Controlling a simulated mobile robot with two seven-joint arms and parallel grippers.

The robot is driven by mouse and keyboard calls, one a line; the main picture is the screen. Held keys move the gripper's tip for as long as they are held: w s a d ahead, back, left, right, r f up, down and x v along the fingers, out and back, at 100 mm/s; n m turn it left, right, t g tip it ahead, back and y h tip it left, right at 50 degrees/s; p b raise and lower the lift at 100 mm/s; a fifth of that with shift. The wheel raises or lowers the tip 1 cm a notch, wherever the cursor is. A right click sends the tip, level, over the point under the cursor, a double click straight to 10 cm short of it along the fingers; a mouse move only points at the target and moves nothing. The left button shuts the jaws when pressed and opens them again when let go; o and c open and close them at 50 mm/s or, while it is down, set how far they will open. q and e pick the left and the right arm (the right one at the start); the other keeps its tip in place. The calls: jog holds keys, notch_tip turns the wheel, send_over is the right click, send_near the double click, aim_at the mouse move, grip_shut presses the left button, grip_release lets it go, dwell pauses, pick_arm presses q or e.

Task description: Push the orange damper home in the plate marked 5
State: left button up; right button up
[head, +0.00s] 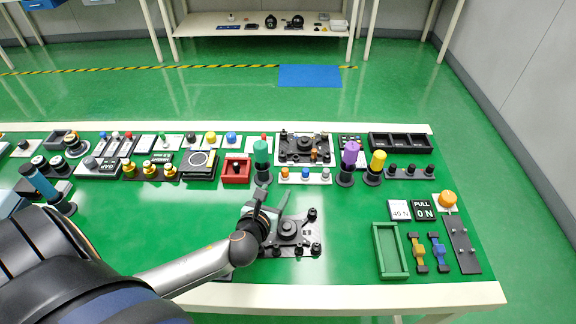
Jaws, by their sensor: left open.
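A small orange-brown piece (315,155), possibly the orange damper, stands at the front right of a black plate on a white base (326,136) at the back middle of the table. A second black plate (291,230) with a round hub and dark corner posts lies nearer me. I cannot read a 5 on either plate. My left gripper (271,208) is open over the left back part of the nearer plate, with nothing seen between its fingers. The arm and gripper hide this plate's left side. My right gripper is out of view.
A teal-handled post (261,155) stands just behind my left gripper, left of a row of buttons (305,176). Purple (350,158) and yellow (376,164) posts stand farther right. A green tray (390,250) lies at front right. Green table between it and the nearer plate is clear.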

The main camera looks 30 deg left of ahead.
aim_at(284, 174)
pick_arm(q)
jog(key=x, duration=0.5)
jog(key=shift+w+a+b, duration=0.1)
jog(key=shift+w+b, duration=0.05)
jog(key=shift+b, duration=0.15)
jog(key=shift+a+b+x, duration=0.15)
jog(key=shift+b+x, duration=0.05)
jog(key=shift+x, duration=1.35)
jog(key=shift+a+b+x, duration=0.15)
jog(key=shift+b+x, duration=0.05)
jog(key=shift+x, duration=1.35)
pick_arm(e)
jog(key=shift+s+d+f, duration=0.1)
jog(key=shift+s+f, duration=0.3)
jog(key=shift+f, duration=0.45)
pick_arm(q)
grip_shut()
